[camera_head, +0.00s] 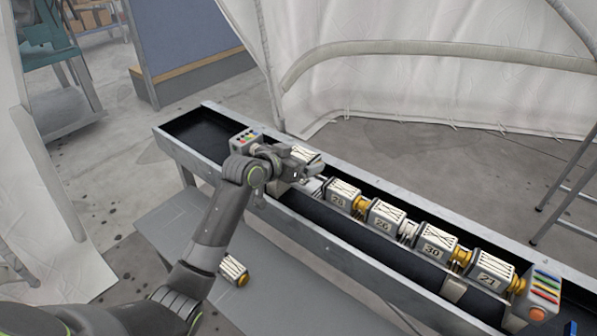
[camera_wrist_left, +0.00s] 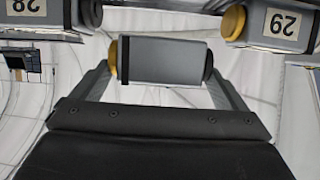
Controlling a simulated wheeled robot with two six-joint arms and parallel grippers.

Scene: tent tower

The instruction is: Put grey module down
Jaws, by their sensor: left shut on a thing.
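My left gripper (camera_head: 291,163) is over the upper-left part of the long trough (camera_head: 350,262). In the left wrist view my gripper (camera_wrist_left: 164,85) is shut on a grey module (camera_wrist_left: 160,60) with one yellow end and one dark end. The held module lies level across the fingers. In the head view a striped pale top (camera_head: 305,154) shows beside the gripper, but I cannot tell whether it is the held module. Module 28 (camera_wrist_left: 30,10) and module 29 (camera_wrist_left: 285,25) flank it in the wrist view. Contact below the held module is hidden. My right gripper is not in view.
Several modules, including module 26 (camera_head: 386,217) and module 27 (camera_head: 491,270), line the trough towards a block with coloured bars (camera_head: 543,290). A button box (camera_head: 243,140) stands to the left of the gripper. Another module (camera_head: 232,269) lies on the lower bench (camera_head: 175,230).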

